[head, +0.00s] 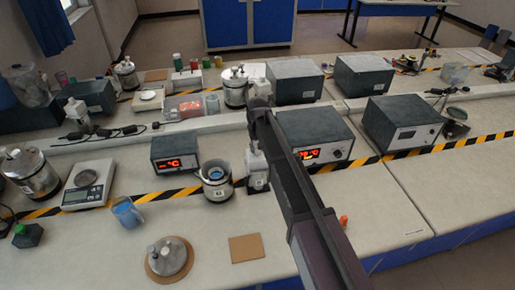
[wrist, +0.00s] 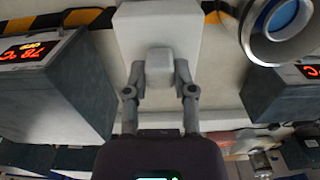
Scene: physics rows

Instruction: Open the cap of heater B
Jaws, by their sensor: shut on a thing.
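An open silver heater pot (head: 217,188) with blue inside stands in front of the left red-display box; its small label is hard to read. It also shows in the wrist view (wrist: 258,45), at the upper right. A pale lid with knobs (head: 170,258) lies on a round cork mat at the front. My gripper (wrist: 160,68) is shut on the grey knob (wrist: 159,64) of a white block-shaped container (wrist: 158,25). In the head view this container (head: 257,180) stands just right of the open pot, and my arm partly hides it.
Red-display boxes stand left (head: 175,152) and right (head: 318,135) of my gripper. Other lidded pots stand at left (head: 32,175) and at the back (head: 235,88). A blue cup (head: 127,213) and a scale (head: 88,184) are at front left. The front right bench is mostly clear.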

